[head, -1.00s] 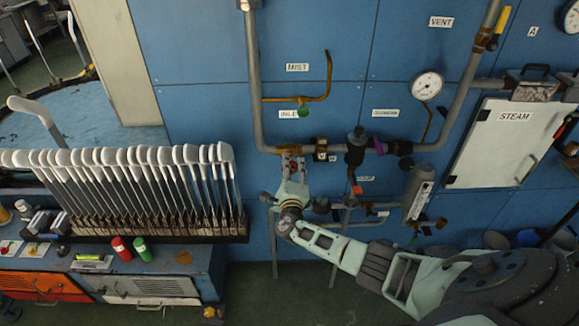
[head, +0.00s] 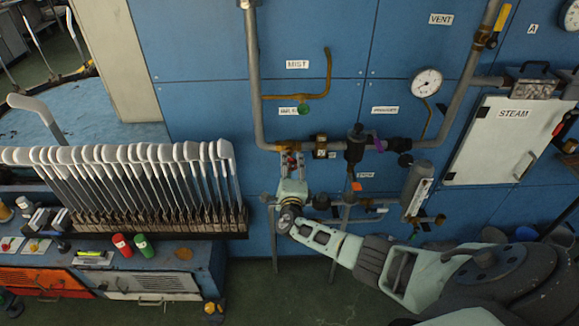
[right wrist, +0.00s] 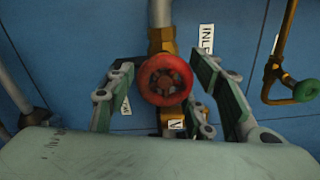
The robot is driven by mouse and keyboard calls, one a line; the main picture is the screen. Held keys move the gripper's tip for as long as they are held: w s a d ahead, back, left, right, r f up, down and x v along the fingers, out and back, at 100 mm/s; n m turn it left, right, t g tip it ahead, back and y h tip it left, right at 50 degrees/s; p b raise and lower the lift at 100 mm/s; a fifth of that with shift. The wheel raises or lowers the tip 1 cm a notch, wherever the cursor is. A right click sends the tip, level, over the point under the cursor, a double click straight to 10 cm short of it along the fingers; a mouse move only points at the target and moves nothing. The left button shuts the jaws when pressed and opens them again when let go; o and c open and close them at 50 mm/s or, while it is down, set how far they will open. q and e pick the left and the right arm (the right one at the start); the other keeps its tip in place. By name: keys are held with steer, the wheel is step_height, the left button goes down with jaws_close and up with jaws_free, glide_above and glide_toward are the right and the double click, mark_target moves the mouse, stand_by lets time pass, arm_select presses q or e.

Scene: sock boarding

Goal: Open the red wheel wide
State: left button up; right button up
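The red wheel (right wrist: 165,80) faces me in the right wrist view, on a brass valve body (right wrist: 162,42) below a grey vertical pipe. My right gripper (right wrist: 163,72) is open, with one finger left of the wheel and the other right of it. A narrow gap shows beside the wheel at each finger; I see no clear grip. In the head view my right gripper (head: 291,163) is at the lower end of the left grey pipe, and only bits of red show between its fingers. The left gripper is not in view.
A brass pipe with a green knob (head: 304,109) is just up and right of my gripper. A dark valve (head: 355,146) and a gauge (head: 426,82) are further right. A rack of white sock boards (head: 120,190) stands left.

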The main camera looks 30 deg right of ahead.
steer(key=shift+o, duration=0.9)
steer(key=v, duration=1.2)
steer(key=shift+w, duration=0.1)
